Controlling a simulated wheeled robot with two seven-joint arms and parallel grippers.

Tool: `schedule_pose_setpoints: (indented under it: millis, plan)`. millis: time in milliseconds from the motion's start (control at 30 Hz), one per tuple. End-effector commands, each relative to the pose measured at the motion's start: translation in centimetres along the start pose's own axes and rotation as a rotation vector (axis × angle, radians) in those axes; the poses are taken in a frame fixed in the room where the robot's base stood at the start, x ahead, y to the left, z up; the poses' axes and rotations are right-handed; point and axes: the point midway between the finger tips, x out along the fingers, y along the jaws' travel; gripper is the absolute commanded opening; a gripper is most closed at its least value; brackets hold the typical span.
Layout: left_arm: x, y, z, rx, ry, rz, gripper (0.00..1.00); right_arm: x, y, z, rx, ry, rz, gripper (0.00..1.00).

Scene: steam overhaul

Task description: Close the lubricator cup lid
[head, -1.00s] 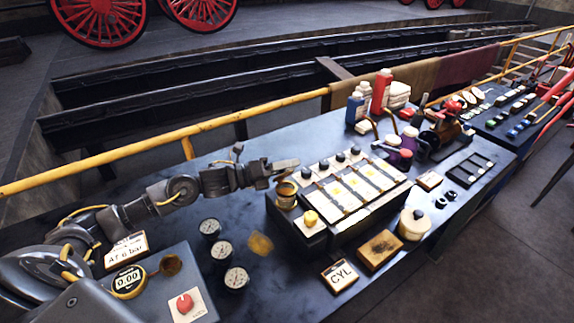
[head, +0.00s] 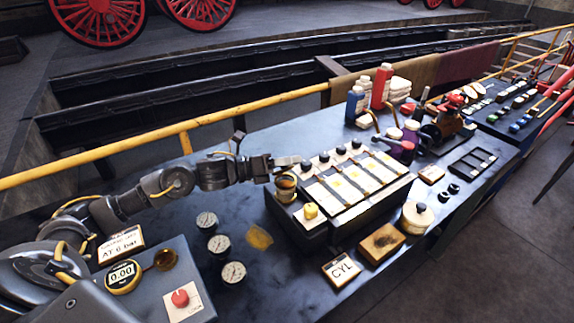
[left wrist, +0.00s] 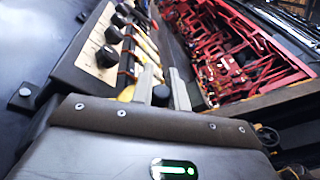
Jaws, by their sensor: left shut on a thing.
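The lubricator is a dark box with a pale top (head: 350,186) and a row of black knobs, on the blue-grey bench. Its brass cup (head: 286,187) stands at the near left corner, and its mouth looks open. My left gripper (head: 290,162) is just above and behind the cup, with its fingers level. In the left wrist view, the fingers (left wrist: 163,88) are close together around a small dark piece (left wrist: 161,96). This appears to be part of the cup lid, but most of the lid is hidden. My right gripper is not in view.
A yellow knob (head: 310,211) sits beside the cup. Gauges (head: 219,244) stand on the bench at left, near a control box with a red knob (head: 180,298). Bottles (head: 381,86) stand behind the lubricator. A yellow rail (head: 150,148) runs along the bench's far edge.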

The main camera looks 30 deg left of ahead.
Motion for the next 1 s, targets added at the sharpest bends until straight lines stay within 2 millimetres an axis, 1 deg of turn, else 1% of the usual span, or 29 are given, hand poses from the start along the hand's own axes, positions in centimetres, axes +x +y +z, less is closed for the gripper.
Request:
schedule_pose_setpoints:
  millis: [33,300,500,567,800,900,1000]
  plan:
    - [0.1,0.3,-0.7,0.044,0.005,0.005,0.00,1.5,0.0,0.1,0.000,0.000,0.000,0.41]
    - [0.5,0.0,-2.0,0.291,0.043,0.058,0.00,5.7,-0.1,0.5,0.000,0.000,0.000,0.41]
    - [0.6,0.0,-2.8,0.455,0.071,0.096,0.00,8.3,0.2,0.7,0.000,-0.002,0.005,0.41]
    - [0.7,-0.1,-3.0,0.498,0.078,0.104,0.00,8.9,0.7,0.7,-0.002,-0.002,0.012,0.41]
    - [0.8,-0.1,-3.6,0.630,0.100,0.135,0.00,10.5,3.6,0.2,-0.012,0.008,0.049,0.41]
    - [0.8,-0.1,-3.7,0.666,0.107,0.142,0.00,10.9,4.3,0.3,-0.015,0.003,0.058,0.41]
    - [0.8,-0.1,-3.8,0.691,0.111,0.148,0.00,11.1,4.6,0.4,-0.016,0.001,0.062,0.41]
